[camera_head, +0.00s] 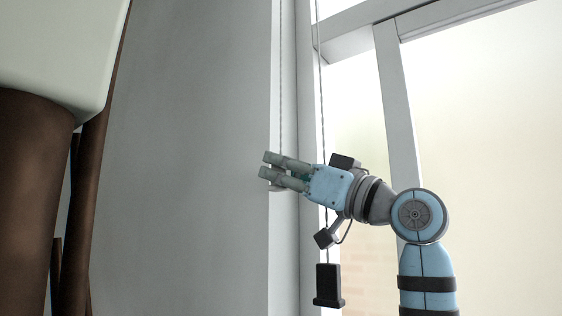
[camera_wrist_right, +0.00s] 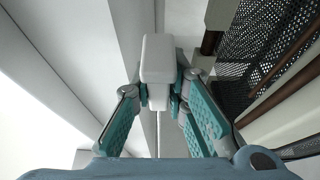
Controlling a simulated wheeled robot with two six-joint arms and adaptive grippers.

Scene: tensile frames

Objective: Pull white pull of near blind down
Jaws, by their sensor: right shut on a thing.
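The white pull (camera_wrist_right: 158,58) is a pale rounded block in the right wrist view, between the fingertips of my right gripper (camera_wrist_right: 160,86). The fingers touch it on both sides, and a thin white cord (camera_wrist_right: 158,135) runs from it. In the head view my right gripper (camera_head: 267,165) reaches left across the window frame, its fingers close together at the hanging pale cord (camera_head: 281,90). There the fingers largely hide the white pull. The blind's fabric cannot be made out. My left gripper is not in view.
A black pull (camera_head: 328,285) hangs on a dark cord (camera_head: 321,90) behind my right wrist. A grey wall (camera_head: 185,150) stands left of the cords, and the bright window (camera_head: 490,120) is at right. Brown-legged furniture (camera_head: 30,200) fills the left edge.

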